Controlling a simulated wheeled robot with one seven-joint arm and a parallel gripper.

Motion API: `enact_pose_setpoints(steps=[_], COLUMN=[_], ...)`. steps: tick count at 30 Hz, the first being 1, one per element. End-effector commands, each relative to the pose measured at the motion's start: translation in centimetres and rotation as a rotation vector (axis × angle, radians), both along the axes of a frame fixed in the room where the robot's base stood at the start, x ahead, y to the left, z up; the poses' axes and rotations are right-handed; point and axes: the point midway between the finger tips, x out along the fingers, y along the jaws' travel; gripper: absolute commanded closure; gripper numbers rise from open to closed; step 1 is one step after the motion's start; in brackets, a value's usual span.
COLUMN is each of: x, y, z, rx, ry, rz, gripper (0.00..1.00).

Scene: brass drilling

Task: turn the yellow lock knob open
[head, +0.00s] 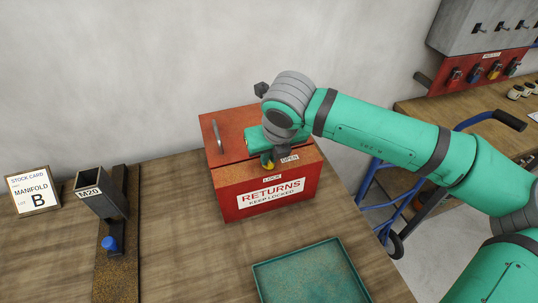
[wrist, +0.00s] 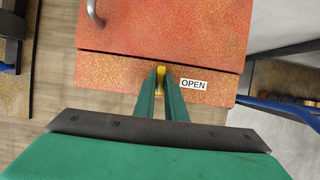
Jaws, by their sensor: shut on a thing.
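The yellow lock knob (head: 269,164) sits on the top front strip of the red returns box (head: 236,206), and most of it is hidden by my gripper in the head view. In the wrist view the knob (wrist: 161,76) shows as a narrow yellow piece between my fingertips. My gripper (head: 267,157) is above the front of the box, pointing down, and is shut on the knob. An OPEN label (head: 290,159) lies to the right of the knob, and a LOCK label (head: 272,177) is in front of it. The lid (head: 232,134) with its grey handle (head: 217,136) looks closed.
An M20 holder (head: 103,192) and a blue knob (head: 109,243) stand on a rusty strip at left, with a stock card (head: 33,193) beyond. A green tray (head: 312,276) lies in front of the box. A blue-framed trolley (head: 379,190) is at right.

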Motion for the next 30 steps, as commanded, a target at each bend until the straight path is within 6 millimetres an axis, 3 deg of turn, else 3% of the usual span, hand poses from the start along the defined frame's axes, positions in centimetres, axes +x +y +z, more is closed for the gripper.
enact_pose_setpoints(steps=[11, 30], x=[0.26, 0.71], y=[-0.17, -0.34], z=[0.09, 0.15], rx=[0.006, 0.006], ry=[-0.004, -0.008], rz=[0.171, 0.769], gripper=[1.00, 1.00])
